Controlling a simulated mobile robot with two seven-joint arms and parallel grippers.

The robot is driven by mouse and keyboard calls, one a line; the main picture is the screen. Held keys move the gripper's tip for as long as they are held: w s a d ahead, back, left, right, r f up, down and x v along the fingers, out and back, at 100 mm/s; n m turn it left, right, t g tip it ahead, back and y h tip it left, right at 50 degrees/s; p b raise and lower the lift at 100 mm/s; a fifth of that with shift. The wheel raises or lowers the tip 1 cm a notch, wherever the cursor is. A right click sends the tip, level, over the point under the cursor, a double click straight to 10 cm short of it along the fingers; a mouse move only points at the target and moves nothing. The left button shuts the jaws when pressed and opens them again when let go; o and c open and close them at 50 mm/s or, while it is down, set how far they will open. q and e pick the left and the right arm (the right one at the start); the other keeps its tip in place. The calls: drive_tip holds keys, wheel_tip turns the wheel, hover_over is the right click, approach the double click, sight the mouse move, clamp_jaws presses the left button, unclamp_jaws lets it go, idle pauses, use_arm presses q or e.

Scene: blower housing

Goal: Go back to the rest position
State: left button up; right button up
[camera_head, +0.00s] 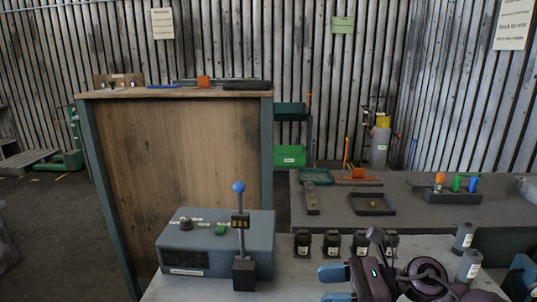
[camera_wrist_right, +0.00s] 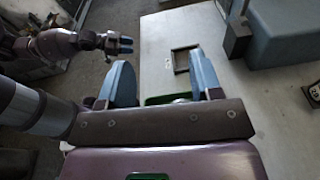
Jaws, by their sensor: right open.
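My right gripper (camera_head: 332,285) is at the bottom right of the head view, its blue fingers pointing left above the pale table (camera_head: 290,276). The right wrist view shows its two fingers (camera_wrist_right: 163,83) wide apart. No object is clearly held; a green patch shows low between them, and I cannot tell what it is. My left gripper (camera_wrist_right: 125,45) shows only at the upper left of the right wrist view, seemingly over floor beside the table edge. Its blue fingertips look close together, but too small to tell whether they touch.
A grey-blue box with a blue-knobbed lever (camera_head: 239,188) stands on the pale table's left. Several black blocks (camera_head: 332,243) are in a row near my right gripper. A dark-rimmed rectangle (camera_wrist_right: 184,59) lies on the pale surface. A grey bench (camera_head: 430,207) with trays stands behind.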

drive_tip(key=w+d+r+m+t+h, duration=0.1)
drive_tip(key=d+m+t+h, duration=0.35)
drive_tip(key=m+t, duration=0.75)
drive_tip(key=d+r+m+t+h, duration=0.1)
drive_tip(key=d+m+t+h, duration=0.4)
drive_tip(key=m, duration=1.3)
drive_tip(key=s+d+f+m+g+h, duration=0.3)
drive_tip(key=s+d+f+m+h, duration=0.25)
drive_tip(key=f+m+h, duration=0.5)
drive_tip(key=s+f+m+g+y, duration=0.1)
drive_tip(key=s+f+m+g, duration=0.25)
drive_tip(key=s, duration=0.25)
drive_tip(key=s+d+f+m+g+y, duration=0.1)
drive_tip(key=s+f+m+g, duration=0.25)
drive_tip(key=s, duration=0.25)
drive_tip(key=s+f+m+g+y, duration=0.1)
drive_tip(key=s+f+m+g, duration=0.1)
drive_tip(key=s+m+g, duration=0.35)
drive_tip(key=w+f+n+t, duration=0.1)
drive_tip(key=w+f+t, duration=0.5)
drive_tip(key=f+t, duration=0.2)
drive_tip(key=shift+w+f+t+y, duration=0.15)
drive_tip(key=shift+f+t+y, duration=0.2)
drive_tip(key=shift+f, duration=0.9)
